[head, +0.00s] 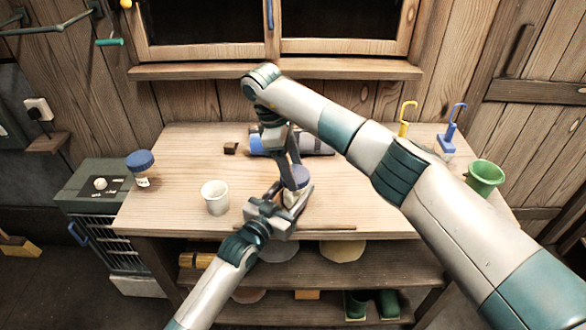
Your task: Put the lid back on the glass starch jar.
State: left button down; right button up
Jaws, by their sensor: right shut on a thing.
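The blue lid (299,176) is near the middle of the table, between the fingers of my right gripper (296,172), which is shut on it from above. A pale jar (291,198) shows just below the lid, partly hidden by the grippers. I cannot tell whether the lid touches the jar's rim. My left gripper (288,203) is at the jar's side, low over the table. Its fingers are partly hidden, so I cannot tell whether they grip the jar.
A green bucket (486,178) is at right. The left rear is clear.

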jog(key=shift+w+m+g, duration=0.1)
jog(key=shift+m+g, duration=0.2)
jog(key=shift+m, duration=0.9)
jog(key=o, duration=1)
jog(key=shift+r, duration=2.25)
jog(key=shift+c, duration=0.4)
